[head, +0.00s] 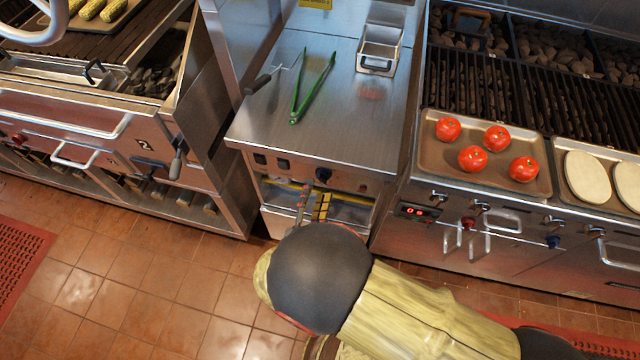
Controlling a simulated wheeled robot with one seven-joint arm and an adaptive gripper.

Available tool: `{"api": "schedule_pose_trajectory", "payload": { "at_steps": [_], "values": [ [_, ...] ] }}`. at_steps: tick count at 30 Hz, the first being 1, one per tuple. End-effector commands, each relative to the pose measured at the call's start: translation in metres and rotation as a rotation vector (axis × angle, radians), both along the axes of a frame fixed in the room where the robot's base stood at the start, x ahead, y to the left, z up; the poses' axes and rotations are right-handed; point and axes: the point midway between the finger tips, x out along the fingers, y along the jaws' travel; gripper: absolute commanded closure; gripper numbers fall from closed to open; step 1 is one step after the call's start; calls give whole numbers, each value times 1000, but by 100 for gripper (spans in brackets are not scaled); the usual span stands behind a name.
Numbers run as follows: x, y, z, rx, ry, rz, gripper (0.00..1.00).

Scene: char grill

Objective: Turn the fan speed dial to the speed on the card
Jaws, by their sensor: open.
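A dark round dial (323,174) sits on the front panel of the steel cabinet (355,143) between the two grills. Its markings and setting are too small to read, and I cannot tell for sure that it is the fan speed dial. My gripper (315,193) is just below and in front of this panel, its two fingers apart, close to the dial with no clear contact. My dark rounded arm link hides the rest of the gripper. A yellow card or label (316,3) is cut off by the top edge; its writing is unreadable.
Green tongs (312,86), a dark-handled tool (258,84) and a steel container (379,50) are on the cabinet top. A tray (430,185) of tomatoes is on the right grill; the left grill (100,115) has protruding handles.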

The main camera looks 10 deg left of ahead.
Motion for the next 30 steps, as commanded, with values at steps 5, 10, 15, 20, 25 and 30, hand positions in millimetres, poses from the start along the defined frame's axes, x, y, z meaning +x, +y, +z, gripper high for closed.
{"api": "schedule_pose_trajectory", "payload": {
  "at_steps": [5, 10, 15, 20, 25, 30],
  "values": [
    [23, -3, -1, 2, 0, -4, 52],
    [35, -4, 0, 0, -1, -3, 52],
    [39, -3, 0, 0, 0, 0, 52],
    [38, -3, 1, 0, 0, 0, 52],
    [38, -3, 0, 0, 0, 0, 60],
    [38, -3, 0, 0, 0, 0, 70]
  ]
}}
